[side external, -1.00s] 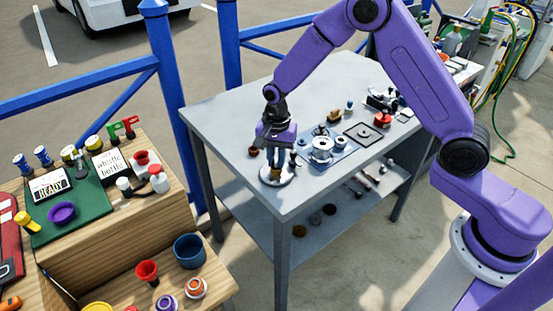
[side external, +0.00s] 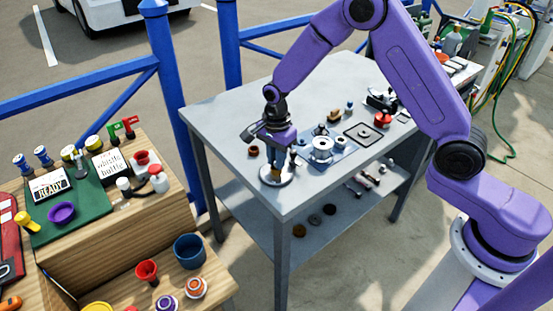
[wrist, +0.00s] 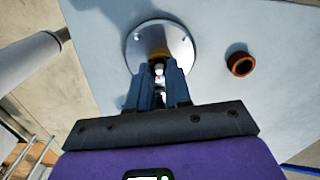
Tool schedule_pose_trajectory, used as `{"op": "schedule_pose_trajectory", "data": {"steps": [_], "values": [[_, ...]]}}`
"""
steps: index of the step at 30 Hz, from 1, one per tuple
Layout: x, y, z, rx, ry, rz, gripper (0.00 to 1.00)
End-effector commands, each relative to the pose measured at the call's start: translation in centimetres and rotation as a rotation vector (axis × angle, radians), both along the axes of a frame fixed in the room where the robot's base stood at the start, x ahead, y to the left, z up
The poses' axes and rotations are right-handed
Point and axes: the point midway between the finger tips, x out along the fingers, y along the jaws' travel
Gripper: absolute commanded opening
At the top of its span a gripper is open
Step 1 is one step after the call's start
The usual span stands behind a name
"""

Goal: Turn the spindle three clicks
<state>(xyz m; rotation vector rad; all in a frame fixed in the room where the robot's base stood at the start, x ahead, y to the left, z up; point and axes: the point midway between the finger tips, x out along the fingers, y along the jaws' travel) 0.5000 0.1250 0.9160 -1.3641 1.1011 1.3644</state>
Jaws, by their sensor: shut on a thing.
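The spindle stands on a round pale disc (side external: 278,180) near the front left corner of the grey table. In the wrist view the disc (wrist: 142,52) shows with small pins near its edge and a brass-coloured part (wrist: 159,55) at its middle. My gripper (side external: 274,172) points down over the disc. In the wrist view my gripper (wrist: 158,72) has its blue fingers close together on the upright spindle at the disc's centre. The fingers hide most of the spindle.
A small brown ring (wrist: 241,64) lies on the table right of the disc in the wrist view. A silver spool-like part (side external: 321,149) stands on a blue mat nearby. A dark square plate (side external: 363,134) and a red part (side external: 382,119) lie farther right. The table's left side is clear.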

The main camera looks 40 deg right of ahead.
Motion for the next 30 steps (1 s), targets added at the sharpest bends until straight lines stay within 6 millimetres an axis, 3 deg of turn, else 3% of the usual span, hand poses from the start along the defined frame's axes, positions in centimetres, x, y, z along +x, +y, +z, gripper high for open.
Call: {"op": "schedule_pose_trajectory", "data": {"steps": [7,20,30], "values": [[0.01,-0.03,0.01,0.0,0.0,-0.266,0.0],[0.01,-0.06,0.0,0.0,0.0,-0.334,0.0],[-0.01,-0.04,0.0,0.0,0.0,-0.663,0.0]]}}
